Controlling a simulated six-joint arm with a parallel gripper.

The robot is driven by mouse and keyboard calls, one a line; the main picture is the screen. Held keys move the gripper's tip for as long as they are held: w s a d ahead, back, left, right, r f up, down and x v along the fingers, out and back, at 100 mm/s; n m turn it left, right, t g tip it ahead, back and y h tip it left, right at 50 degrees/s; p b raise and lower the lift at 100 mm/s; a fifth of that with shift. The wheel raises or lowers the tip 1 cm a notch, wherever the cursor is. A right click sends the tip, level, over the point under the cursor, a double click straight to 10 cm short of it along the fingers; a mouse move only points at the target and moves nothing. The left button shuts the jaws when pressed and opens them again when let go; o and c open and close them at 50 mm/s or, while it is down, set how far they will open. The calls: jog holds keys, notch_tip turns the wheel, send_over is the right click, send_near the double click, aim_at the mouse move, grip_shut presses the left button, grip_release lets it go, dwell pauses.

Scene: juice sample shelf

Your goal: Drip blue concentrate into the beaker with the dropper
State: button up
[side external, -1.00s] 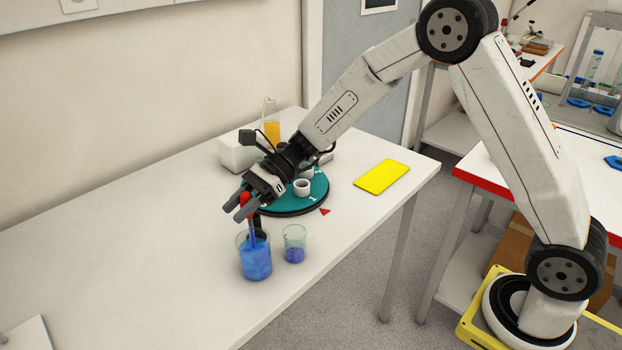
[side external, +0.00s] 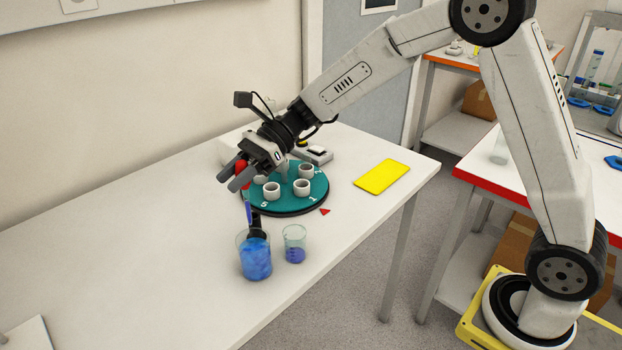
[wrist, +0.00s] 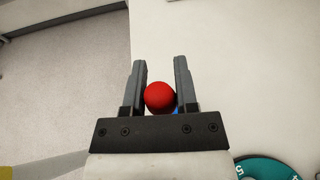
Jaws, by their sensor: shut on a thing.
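My gripper (side external: 232,177) is shut on the red bulb of the dropper (side external: 248,211); in the wrist view the red bulb (wrist: 160,97) sits between the two fingers. The dropper's blue tube points down, slightly tilted. Its tip is around the height of the large beaker's rim in the picture; whether it is clear of the rim I cannot tell. The large beaker (side external: 255,262) is mostly full of bright blue liquid. A smaller glass beaker (side external: 294,246) just right of it holds a little darker blue liquid at its bottom.
A round teal turntable (side external: 286,207) with several small white cups stands behind the beakers. A black object (side external: 257,224) stands just behind the large beaker. A yellow pad (side external: 382,176) lies at right.

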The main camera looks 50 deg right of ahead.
jog(key=shift+d, duration=0.1)
jog(key=s+d+f, duration=0.1)
jog(key=s+d, duration=0.2)
jog(key=d, duration=0.5)
jog(key=shift+d, duration=0.2)
jog(key=shift+f, duration=1.75)
jog(key=shift+o, duration=0.3)
grip_shut()
